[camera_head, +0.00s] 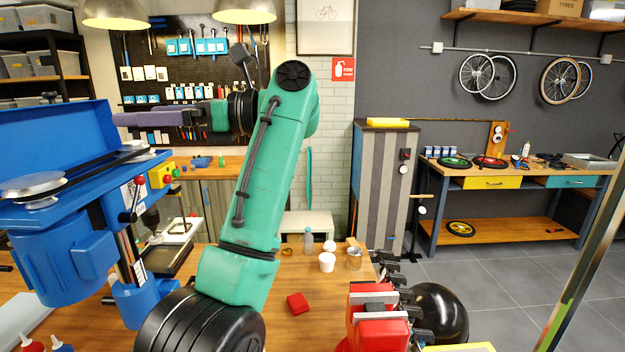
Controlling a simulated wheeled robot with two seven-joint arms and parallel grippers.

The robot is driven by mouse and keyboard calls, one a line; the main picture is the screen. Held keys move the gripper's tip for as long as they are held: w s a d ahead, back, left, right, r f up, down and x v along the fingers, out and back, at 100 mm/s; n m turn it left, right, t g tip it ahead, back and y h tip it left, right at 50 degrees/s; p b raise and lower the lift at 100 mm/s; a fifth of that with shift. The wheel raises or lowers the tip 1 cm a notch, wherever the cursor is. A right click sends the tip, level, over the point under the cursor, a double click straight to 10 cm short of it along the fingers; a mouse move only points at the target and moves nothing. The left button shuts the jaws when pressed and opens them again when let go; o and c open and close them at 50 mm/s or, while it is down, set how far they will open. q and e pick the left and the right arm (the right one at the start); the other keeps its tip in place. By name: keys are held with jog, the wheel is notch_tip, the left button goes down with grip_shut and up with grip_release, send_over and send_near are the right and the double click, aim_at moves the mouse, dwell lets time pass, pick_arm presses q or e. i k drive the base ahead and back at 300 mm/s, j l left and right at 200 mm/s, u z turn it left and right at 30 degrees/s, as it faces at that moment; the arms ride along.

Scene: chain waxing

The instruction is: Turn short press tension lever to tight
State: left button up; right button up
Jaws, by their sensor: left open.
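The blue drill press (65,262) stands at the left with its belt cover (45,140) raised, showing pulleys and belt. A short dark lever with a round knob (133,201) sticks out at the right side of its head, near a yellow switch box (161,176). I cannot tell for sure that it is the tension lever. My left gripper (124,119) is open and empty. It points left, high above the press's right end, and appears apart from it. My green left arm rises through the middle and hides part of the bench. My right gripper is out of view.
On the wooden bench (318,290) are a red box (297,303), a white cup (327,262), a metal can (354,259) and a red vise (377,325). A black round object (440,312) is beside the vise. Bottles (62,345) stand at the lower left.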

aim_at(132, 216)
jog(key=k, duration=1.25)
